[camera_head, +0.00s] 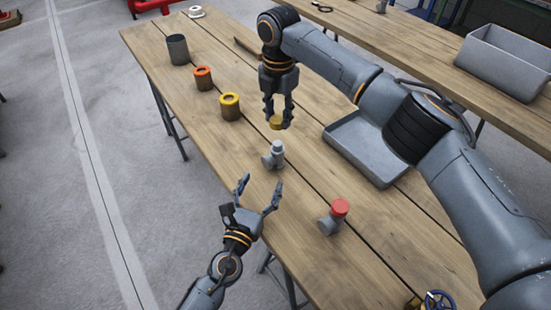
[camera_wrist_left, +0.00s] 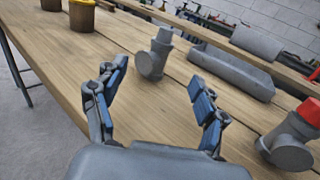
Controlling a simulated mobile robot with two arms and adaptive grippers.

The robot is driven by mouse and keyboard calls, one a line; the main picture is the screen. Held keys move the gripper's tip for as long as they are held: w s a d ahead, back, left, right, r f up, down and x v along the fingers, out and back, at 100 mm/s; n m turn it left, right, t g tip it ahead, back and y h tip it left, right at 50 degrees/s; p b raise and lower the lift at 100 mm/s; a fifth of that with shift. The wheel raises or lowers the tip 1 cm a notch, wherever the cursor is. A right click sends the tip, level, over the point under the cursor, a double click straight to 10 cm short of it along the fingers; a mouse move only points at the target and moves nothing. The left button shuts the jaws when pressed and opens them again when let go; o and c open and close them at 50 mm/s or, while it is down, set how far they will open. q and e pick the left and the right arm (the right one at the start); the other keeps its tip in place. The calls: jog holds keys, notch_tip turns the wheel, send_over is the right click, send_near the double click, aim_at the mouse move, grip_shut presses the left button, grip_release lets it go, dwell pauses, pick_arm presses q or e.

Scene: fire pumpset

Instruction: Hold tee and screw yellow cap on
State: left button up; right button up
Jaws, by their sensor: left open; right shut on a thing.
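A grey tee (camera_head: 272,158) stands on the wooden table with its light grey top end pointing up and bare. The same tee (camera_wrist_left: 155,58) shows in the left wrist view, ahead of my open fingers. My left gripper (camera_head: 258,188) is open and empty, near the table's front edge, just short of the tee. My right gripper (camera_head: 277,112) points down and is shut on the yellow cap (camera_head: 276,122). The cap is held above the tee, apart from it. A second tee (camera_head: 332,222) with a red cap (camera_head: 340,207) stands to the right.
A grey tray (camera_head: 340,135) lies behind the tee. A yellow-topped can (camera_head: 230,106), an orange-topped can (camera_head: 203,78) and a grey cup (camera_head: 178,50) stand to the left. A blue-wheeled valve (camera_head: 438,302) is at the near right. A grey bin (camera_head: 505,62) stands on another table.

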aim_at(274, 156)
pick_arm(q)
jog(key=x, duration=1.2)
jog(key=shift+f, duration=0.1)
jog(key=shift+c, duration=0.4)
grip_shut()
